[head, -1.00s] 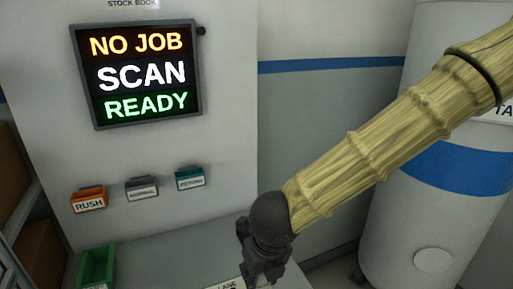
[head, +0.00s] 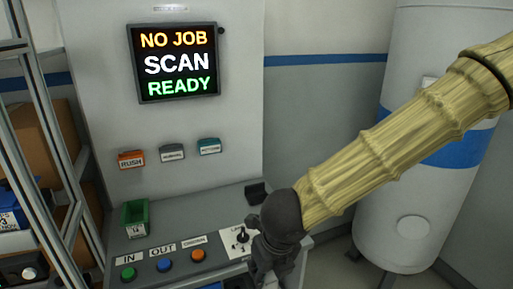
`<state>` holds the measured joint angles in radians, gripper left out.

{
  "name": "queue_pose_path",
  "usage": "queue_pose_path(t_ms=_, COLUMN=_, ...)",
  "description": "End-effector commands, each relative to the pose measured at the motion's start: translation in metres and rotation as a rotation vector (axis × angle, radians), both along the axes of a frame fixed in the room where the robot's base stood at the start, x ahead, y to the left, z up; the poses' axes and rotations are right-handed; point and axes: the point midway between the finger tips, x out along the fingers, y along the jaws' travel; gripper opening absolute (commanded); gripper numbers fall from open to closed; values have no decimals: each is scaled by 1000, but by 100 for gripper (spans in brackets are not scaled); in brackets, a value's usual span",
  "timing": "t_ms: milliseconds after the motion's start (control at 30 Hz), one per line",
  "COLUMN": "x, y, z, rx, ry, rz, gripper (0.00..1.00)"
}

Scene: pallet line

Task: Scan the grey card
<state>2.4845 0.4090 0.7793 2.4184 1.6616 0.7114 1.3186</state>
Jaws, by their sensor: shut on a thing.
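My gripper (head: 270,262) is dark and hangs at the lower middle of the head view, in front of the right end of the grey console. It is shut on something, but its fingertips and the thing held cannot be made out. A grey labelled holder (head: 172,153) is on the upright panel, between an orange one marked RUSH (head: 131,160) and a teal one (head: 209,147). I cannot tell whether a grey card is in it. The screen (head: 177,63) above reads NO JOB, SCAN, READY.
The console (head: 190,222) carries a green bin (head: 135,218), green, blue and orange buttons, a lever plate (head: 235,240) beside my gripper and a dark block (head: 257,193) behind it. Shelving (head: 52,130) stands left and a white tank (head: 415,215) right.

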Motion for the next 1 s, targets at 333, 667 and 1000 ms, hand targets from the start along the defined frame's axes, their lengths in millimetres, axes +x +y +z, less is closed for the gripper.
queue_pose_path(t_ms=333, x=11, y=-3, z=-9, rx=0, ry=3, rz=148, gripper=0)
queue_pose_path(t_ms=667, x=29, y=-10, z=-24, rx=0, ry=3, rz=400, gripper=0)
queue_pose_path(t_ms=1000, x=46, y=-21, z=-43, rx=-3, ry=3, rz=690, gripper=0)
